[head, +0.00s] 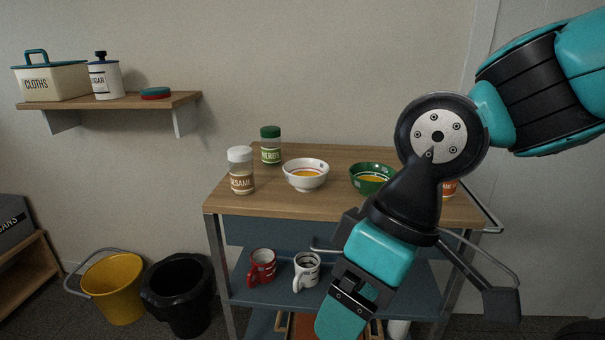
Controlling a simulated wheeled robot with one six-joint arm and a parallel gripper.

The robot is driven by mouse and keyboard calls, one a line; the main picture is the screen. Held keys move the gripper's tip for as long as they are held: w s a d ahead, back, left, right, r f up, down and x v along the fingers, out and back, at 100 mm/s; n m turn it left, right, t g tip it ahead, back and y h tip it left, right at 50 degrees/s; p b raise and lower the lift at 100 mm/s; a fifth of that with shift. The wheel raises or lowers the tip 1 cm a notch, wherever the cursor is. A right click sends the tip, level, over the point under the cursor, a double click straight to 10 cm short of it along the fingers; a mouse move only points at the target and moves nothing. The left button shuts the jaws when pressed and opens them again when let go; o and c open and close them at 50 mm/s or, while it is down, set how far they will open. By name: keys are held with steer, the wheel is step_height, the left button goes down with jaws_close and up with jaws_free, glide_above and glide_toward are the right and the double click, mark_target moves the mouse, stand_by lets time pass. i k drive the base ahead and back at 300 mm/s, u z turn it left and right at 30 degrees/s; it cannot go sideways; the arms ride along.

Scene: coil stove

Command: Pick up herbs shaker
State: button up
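The herbs shaker (270,149) is green with a dark green lid and a "HERBS" label. It stands upright at the back left of the wooden cart top (340,207). My gripper (345,312) hangs low in front of the cart, pointing down and to the left, below and to the right of the shaker and well apart from it. Its fingers run toward the bottom edge of the picture, and I cannot tell whether they are open or shut.
A sesame shaker (240,172) stands in front and left of the herbs shaker. A white bowl (305,181) and green bowl (366,185) are to its right. Another shaker (450,188) is mostly hidden by my arm. Red (262,266) and white (306,271) mugs sit below.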

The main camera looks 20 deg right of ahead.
mark_target(270, 135)
steer(key=k, duration=0.4)
steer(key=u, duration=0.9)
steer(key=i, duration=1.2)
steer(key=z, duration=0.9)
